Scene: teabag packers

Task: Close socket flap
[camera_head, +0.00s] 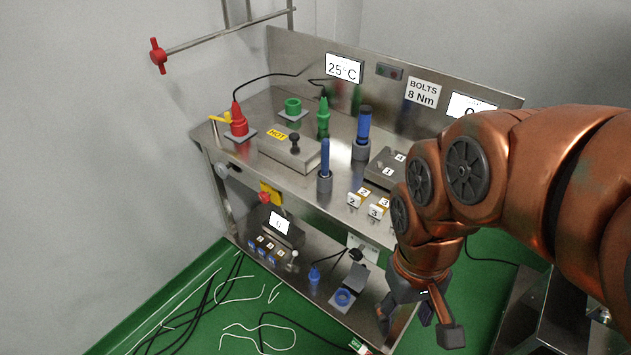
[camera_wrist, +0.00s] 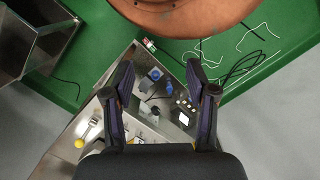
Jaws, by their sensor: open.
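The socket is a blue ring (camera_head: 344,298) on the lower steel shelf in the head view. Its grey flap (camera_head: 357,276) stands raised behind the ring, so the socket is uncovered. The blue socket (camera_wrist: 155,74) and what appears to be its grey flap (camera_wrist: 145,85) also show in the wrist view, between my fingers but well beyond them. My gripper (camera_head: 418,326) is open and empty, to the right of the socket near the shelf's front edge, pointing down. Its two spread fingers (camera_wrist: 160,68) show in the wrist view.
The upper shelf (camera_head: 285,185) overhangs the lower one and carries blue handles and numbered blocks. On the lower shelf, a small blue item (camera_head: 314,274), a black plug (camera_head: 355,254) and a display (camera_head: 279,223) stand near the socket. Cables lie on the green floor (camera_head: 190,325).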

